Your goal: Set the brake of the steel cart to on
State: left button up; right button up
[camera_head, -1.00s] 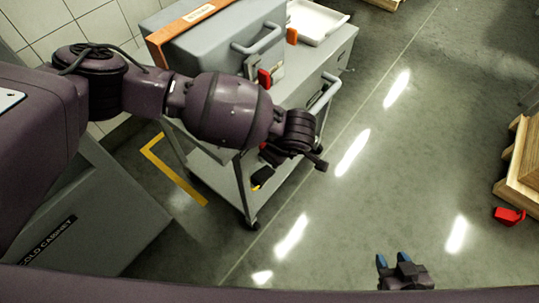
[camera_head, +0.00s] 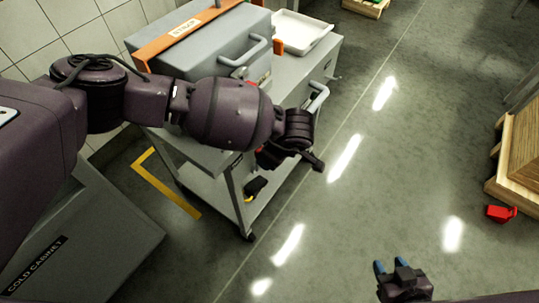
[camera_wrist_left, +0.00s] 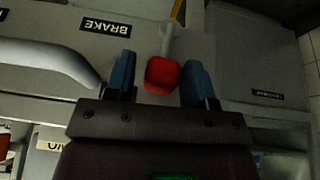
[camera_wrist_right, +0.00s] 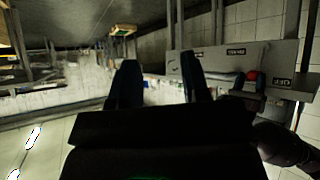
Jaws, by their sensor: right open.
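The steel cart (camera_head: 318,62) is a grey cart with a lower shelf, below and beyond my left arm in the head view. In the left wrist view its grey panel bears a BRAKE label (camera_wrist_left: 105,27) and a lever with a red knob (camera_wrist_left: 162,74). My left gripper (camera_wrist_left: 160,80) is open, its blue-tipped fingers on either side of the knob with gaps showing. The red knob also shows in the right wrist view (camera_wrist_right: 252,76), near an OFF label (camera_wrist_right: 281,81). My right gripper (camera_head: 393,267) is open and empty over the floor.
A grey case (camera_head: 200,50) with an orange band and a white tray (camera_head: 302,33) stand on the cart. A cart handle (camera_head: 319,97) is close to my left wrist. A cold cabinet (camera_head: 80,245) stands lower left. Wooden crates (camera_head: 520,160) are at right; the middle floor is clear.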

pick_arm(q)
jog(key=shift+o, duration=0.8)
jog(key=shift+s, duration=0.1)
jog(key=p+v, duration=0.2)
jog(key=v, duration=0.8)
jog(key=shift+r, duration=0.35)
jog(key=shift+d, duration=0.1)
